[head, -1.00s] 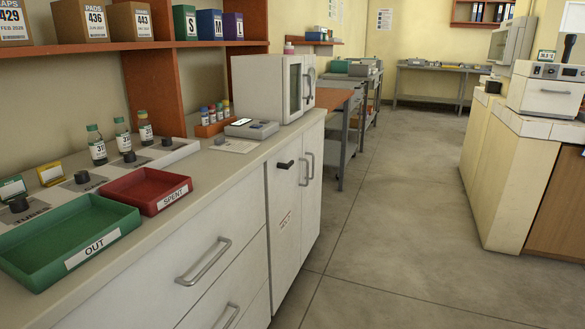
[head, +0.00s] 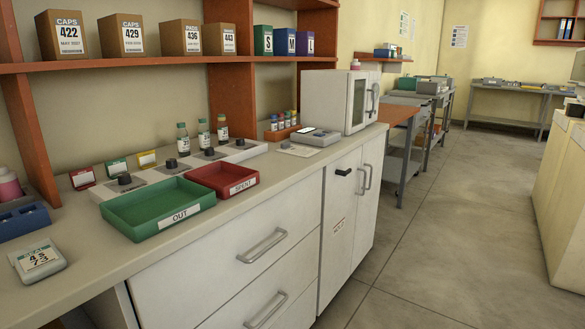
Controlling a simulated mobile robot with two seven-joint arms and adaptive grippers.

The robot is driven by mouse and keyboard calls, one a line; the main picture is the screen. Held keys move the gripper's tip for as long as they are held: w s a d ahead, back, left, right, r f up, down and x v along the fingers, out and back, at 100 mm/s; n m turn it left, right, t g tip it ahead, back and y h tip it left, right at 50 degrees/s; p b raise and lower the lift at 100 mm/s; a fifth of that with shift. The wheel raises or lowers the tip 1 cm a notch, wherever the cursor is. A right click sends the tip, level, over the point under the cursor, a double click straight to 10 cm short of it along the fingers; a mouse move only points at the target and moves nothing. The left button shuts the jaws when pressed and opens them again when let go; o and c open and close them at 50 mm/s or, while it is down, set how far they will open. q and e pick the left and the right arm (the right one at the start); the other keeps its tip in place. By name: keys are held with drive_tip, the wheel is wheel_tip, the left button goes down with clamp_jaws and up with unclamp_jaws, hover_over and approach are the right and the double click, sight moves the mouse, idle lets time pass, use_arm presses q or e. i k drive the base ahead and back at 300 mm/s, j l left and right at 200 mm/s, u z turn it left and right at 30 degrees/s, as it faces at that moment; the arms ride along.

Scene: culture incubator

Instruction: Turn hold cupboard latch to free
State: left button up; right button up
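Neither of my grippers shows in the head view.
Drawers (head: 250,265) with bar handles front the counter. A green OUT tray (head: 158,208), red SPENT tray (head: 222,178), several bottles and a white incubator box (head: 335,100) stand on top. The floor (head: 450,215) to the right is clear.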

sight(338, 172)
drive_tip(key=i+l+u, duration=0.25)
drive_tip(key=l+u, duration=0.25)
drive_tip(key=i+l+u, duration=0.2)
drive_tip(key=l, duration=0.3)
drive_tip(key=i+l+u, duration=0.15)
drive_tip(key=l, duration=0.55)
drive_tip(key=i+l+u, duration=0.1)
drive_tip(key=l, duration=0.65)
drive_tip(key=i+l+u, duration=0.15)
drive_tip(key=l, duration=0.6)
